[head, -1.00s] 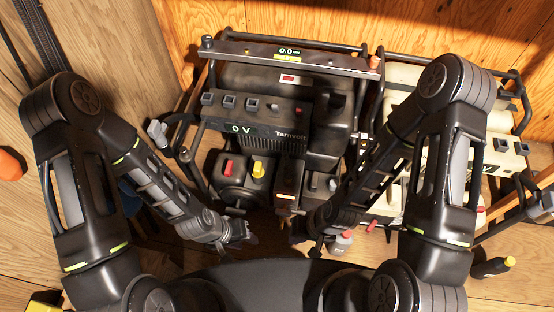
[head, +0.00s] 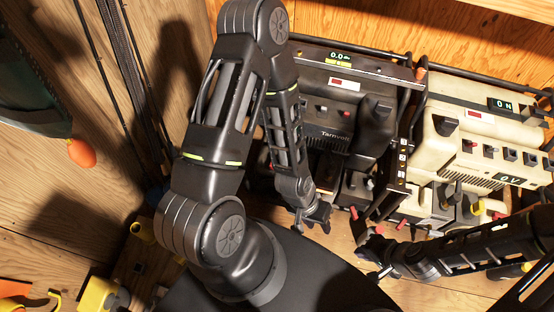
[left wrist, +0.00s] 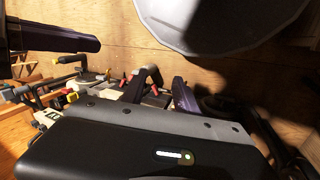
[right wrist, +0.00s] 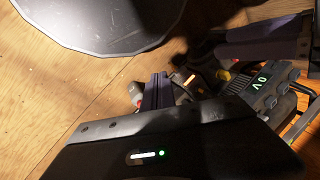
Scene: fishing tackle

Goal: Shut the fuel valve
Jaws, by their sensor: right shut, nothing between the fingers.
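I cannot make out for sure which part is the fuel valve. A black generator (head: 345,95) marked "Tarnvolt" stands at the back, and a cream generator (head: 470,140) stands to its right. Small red-tipped parts (head: 353,213) show low on the black unit's front. My left gripper (head: 316,218) is low in front of the black generator, its fingers apart and empty. My right gripper (head: 376,258) is shut and empty, low in front of the gap between the generators. In the right wrist view its fingers (right wrist: 157,92) are together.
Plywood walls enclose the back and left. An orange float-like object (head: 80,153) hangs at the left. Yellow items (head: 98,294) lie at the lower left. Dark tubular frames surround the generators, and a dark upright bar (head: 403,150) stands between them.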

